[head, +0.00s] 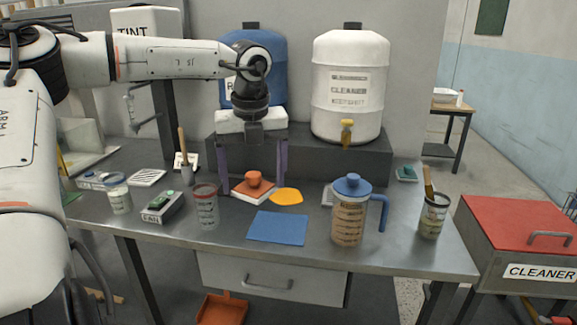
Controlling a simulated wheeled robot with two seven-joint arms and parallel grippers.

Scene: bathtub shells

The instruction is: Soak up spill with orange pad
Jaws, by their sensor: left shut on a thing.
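My right gripper is not in view.
A blue mat (277,228) lies in front of the spill. A jug with a blue lid (349,212) stands to the right. A red-rimmed cup (206,210) and a grey box (162,207) stand to the left. A white cleaner tank (349,90) stands behind on a raised shelf.

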